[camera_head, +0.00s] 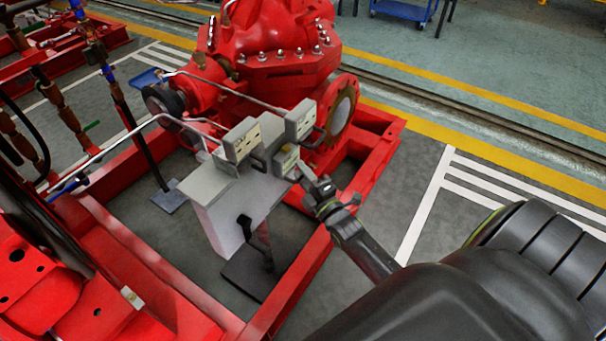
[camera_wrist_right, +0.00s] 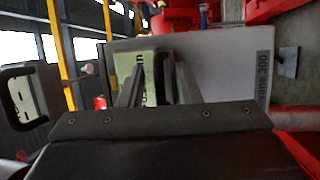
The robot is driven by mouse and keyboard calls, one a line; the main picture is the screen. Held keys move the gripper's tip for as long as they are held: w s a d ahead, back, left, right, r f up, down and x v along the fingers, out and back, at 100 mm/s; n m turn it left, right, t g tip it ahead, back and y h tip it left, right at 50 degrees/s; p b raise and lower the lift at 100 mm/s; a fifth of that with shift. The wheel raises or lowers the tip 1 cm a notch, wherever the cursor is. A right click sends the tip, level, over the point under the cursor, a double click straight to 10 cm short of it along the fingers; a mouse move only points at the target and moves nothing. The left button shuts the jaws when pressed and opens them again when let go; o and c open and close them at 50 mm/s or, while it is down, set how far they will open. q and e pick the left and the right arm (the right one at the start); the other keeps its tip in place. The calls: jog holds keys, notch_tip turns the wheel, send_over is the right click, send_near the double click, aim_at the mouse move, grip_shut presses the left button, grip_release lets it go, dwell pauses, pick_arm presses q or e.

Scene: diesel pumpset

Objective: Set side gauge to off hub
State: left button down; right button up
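A white pedestal (camera_head: 240,209) stands inside the red frame and carries several grey box-shaped gauges. One pale-faced gauge box (camera_head: 241,139) is at the upper left and another (camera_head: 300,121) at the upper right. A smaller side gauge with a yellowish face (camera_head: 287,160) sits lower on the right side, at the tip of my right gripper (camera_head: 307,178). In the right wrist view, my right gripper (camera_wrist_right: 158,82) has its fingers apart, with a pale green lettered face (camera_wrist_right: 151,75) showing between them. Whether the fingers touch it is hidden. My left gripper is not in view.
A large red pump (camera_head: 275,45) stands behind the gauges, with thin pipes running to them. Red frame beams (camera_head: 289,287) surround the pedestal. Grey floor with white stripes (camera_head: 425,208) is open to the right. A blue cart (camera_head: 404,10) is far back.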

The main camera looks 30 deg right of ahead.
jog(key=shift+c, duration=0.3)
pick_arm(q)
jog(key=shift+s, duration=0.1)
pick_arm(e)
jog(key=shift+r, duration=0.1)
grip_shut()
